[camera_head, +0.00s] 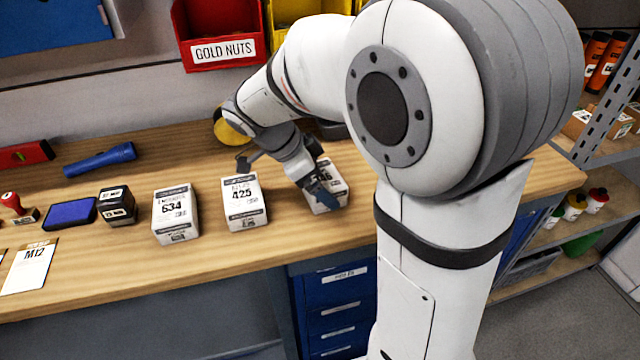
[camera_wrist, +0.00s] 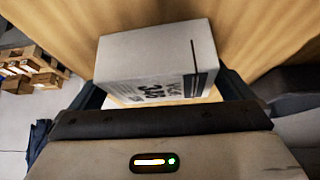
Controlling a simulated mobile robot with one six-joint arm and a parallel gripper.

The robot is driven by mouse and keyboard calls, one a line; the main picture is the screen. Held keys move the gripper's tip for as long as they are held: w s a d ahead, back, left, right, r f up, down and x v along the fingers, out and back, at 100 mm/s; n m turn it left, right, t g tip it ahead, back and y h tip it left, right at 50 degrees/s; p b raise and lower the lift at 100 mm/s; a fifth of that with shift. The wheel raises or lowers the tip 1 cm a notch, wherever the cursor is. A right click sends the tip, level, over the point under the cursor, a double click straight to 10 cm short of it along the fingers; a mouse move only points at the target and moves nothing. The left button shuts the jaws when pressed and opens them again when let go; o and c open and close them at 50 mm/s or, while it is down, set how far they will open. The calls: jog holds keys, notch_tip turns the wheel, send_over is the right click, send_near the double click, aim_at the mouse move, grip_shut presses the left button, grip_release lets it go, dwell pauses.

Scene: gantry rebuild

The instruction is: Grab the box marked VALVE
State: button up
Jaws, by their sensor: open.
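Three white boxes with black print stand in a row on the wooden bench. The left box (camera_head: 175,214) reads 634 and the middle box (camera_head: 244,203) reads 425. The right box (camera_head: 338,182) is partly covered by my gripper (camera_head: 320,176), and its number ends in 6. My gripper is open, with a finger on each side of this right box, as the wrist view (camera_wrist: 163,86) also shows. In the wrist view the box (camera_wrist: 150,58) lies between the fingers, its print cut off by the gripper body. I cannot read the word VALVE on any box.
A black stamp block (camera_head: 117,207), blue pad (camera_head: 70,214), M12 card (camera_head: 28,268) and blue flashlight (camera_head: 100,159) lie to the left on the bench. A red GOLD NUTS bin (camera_head: 218,30) hangs behind. Blue drawers (camera_head: 335,310) are below; a shelf rack stands right.

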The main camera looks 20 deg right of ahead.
jog(key=shift+d+f, duration=0.2)
jog(key=shift+f, duration=0.1)
jog(key=shift+c, duration=0.2)
jog(key=c, duration=0.8)
jog(key=shift+o, duration=0.2)
jog(key=shift+r, duration=0.1)
